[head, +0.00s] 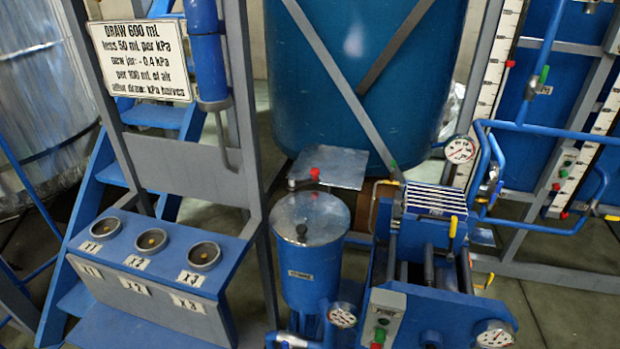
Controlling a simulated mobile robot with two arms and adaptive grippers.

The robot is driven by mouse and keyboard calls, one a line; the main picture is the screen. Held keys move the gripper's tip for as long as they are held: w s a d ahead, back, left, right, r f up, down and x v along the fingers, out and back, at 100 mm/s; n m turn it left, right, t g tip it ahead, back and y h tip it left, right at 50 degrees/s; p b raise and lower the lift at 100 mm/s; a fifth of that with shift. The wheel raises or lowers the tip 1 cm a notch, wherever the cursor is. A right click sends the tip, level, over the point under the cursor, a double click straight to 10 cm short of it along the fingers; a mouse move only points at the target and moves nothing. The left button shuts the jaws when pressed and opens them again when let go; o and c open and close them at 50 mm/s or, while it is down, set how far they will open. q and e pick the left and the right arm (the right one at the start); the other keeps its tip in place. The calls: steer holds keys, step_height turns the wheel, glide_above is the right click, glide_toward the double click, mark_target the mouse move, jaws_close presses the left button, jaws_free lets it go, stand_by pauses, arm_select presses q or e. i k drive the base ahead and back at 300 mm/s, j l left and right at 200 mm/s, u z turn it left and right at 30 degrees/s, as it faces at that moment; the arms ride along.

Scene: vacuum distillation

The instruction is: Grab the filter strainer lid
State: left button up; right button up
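The filter strainer is a blue upright cylinder (308,275) with a small label on its front, near the middle of the head view. The lid appears seated on the cylinder. Neither of my grippers shows in the head view, so nothing is seen touching the lid.
A grey plate (330,167) with red knobs stands just behind the lid. A blue filter press (430,275) is close on the right, with gauges and a control box. A frame with a blue bench (150,255) and several round sockets is on the left. The space above the lid looks clear.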

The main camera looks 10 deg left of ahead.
mark_target(304, 218)
steer(key=i+l+u, duration=0.2)
steer(key=l+u, duration=0.2)
steer(key=i+l+u, duration=0.1)
steer(key=l+u, duration=0.25)
steer(key=l, duration=0.35)
steer(key=l+u, duration=0.4)
steer(key=l, duration=0.15)
steer(key=i+l, duration=0.05)
